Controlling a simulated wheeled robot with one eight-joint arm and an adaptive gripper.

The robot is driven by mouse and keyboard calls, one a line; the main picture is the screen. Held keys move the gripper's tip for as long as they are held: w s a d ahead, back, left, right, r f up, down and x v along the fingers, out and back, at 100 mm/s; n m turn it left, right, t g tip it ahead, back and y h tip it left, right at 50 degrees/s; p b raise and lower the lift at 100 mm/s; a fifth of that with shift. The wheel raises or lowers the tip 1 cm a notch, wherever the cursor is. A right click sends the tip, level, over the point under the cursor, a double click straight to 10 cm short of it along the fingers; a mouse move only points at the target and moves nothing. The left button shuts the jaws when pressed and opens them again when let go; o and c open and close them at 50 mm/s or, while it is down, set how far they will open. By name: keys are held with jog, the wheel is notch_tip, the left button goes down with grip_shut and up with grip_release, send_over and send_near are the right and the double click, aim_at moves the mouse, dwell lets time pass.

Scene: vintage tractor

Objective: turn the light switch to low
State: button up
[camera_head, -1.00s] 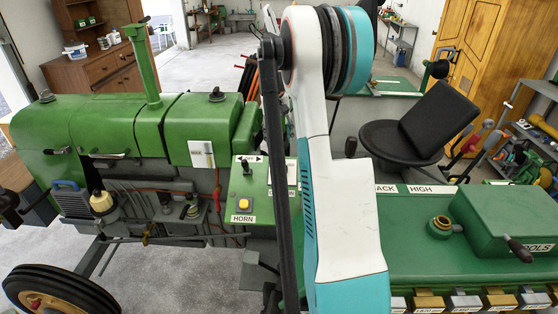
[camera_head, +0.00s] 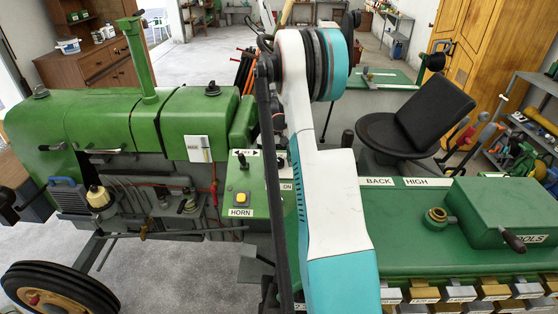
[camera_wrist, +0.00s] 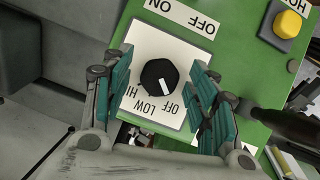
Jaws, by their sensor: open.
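The light switch is a round black knob (camera_wrist: 157,77) with a white pointer mark, on a white plate (camera_wrist: 147,38) lettered OFF, LOW and HI, upside down in the wrist view. The pointer mark is on the lower right of the knob, toward the OFF lettering. My gripper (camera_wrist: 164,62) is open, with one teal-padded finger on each side of the knob. Gaps show between the pads and the knob; its depth relative to the knob is hard to tell. In the head view my arm hides the knob and the gripper.
The green control panel (camera_head: 258,205) also bears a yellow horn button (camera_head: 243,198) and a toggle lever (camera_head: 243,161). A black tractor seat (camera_head: 390,132) and a green toolbox (camera_head: 500,212) stand right of my arm. A dark rod-like part (camera_wrist: 283,124) lies right of my gripper.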

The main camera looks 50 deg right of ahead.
jog(key=c, duration=1.1)
jog(key=shift+o, duration=0.2)
jog(key=shift+f+m+b, duration=0.1)
jog(key=shift+m+b, duration=0.3)
jog(key=m+t+y+b, duration=0.1)
jog(key=m+b, duration=0.1)
jog(key=m, duration=0.1)
jog(key=shift+s+d+f+b, duration=0.1)
jog(key=shift+s+b, duration=0.05)
jog(key=shift+b, duration=0.25)
jog(key=m+t+b, duration=0.2)
jog(key=m, duration=0.1)
jog(key=shift+m+y, duration=0.4)
jog(key=shift+t+b, duration=0.3)
jog(key=o, duration=1.1)
jog(key=shift+c, duration=0.2)
